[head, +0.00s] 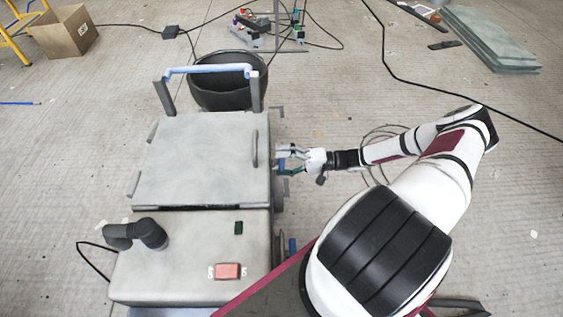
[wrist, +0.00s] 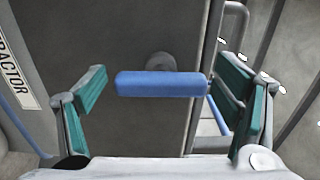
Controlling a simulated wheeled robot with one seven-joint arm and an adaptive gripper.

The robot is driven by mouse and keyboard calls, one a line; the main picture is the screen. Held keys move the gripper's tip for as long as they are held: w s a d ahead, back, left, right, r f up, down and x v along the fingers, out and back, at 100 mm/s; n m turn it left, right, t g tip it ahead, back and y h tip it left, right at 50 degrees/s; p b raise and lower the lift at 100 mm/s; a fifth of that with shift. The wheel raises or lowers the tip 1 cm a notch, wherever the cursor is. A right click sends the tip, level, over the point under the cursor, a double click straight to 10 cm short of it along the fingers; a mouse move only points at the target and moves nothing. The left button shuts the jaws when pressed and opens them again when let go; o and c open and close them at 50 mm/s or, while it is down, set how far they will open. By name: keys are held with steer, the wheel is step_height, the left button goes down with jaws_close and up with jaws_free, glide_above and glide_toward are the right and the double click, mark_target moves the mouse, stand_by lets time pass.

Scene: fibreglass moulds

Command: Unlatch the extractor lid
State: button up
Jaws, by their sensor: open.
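The grey extractor (head: 190,258) stands left of my arm in the head view, with its flat grey lid (head: 200,160) lying down. A dark grey handle (head: 255,148) is on the lid's right edge. In the wrist view, a blue latch handle (wrist: 160,84) sticks out crosswise from a round grey pivot (wrist: 160,61). My gripper (head: 284,160) is at the extractor's right side. In the wrist view my gripper (wrist: 165,88) is open, its green-padded fingers on either side of the blue handle. The handle's right end is near the right finger; I cannot tell whether they touch.
A black bucket (head: 229,88) stands behind the extractor, beyond a blue push bar (head: 210,69). A black hose fitting (head: 136,234) and a red switch (head: 228,271) are on its near top. Cables (head: 390,65) lie on the floor. Floor farther right is mostly clear.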

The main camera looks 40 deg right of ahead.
steer(key=v, duration=1.2)
stand_by(0.4)
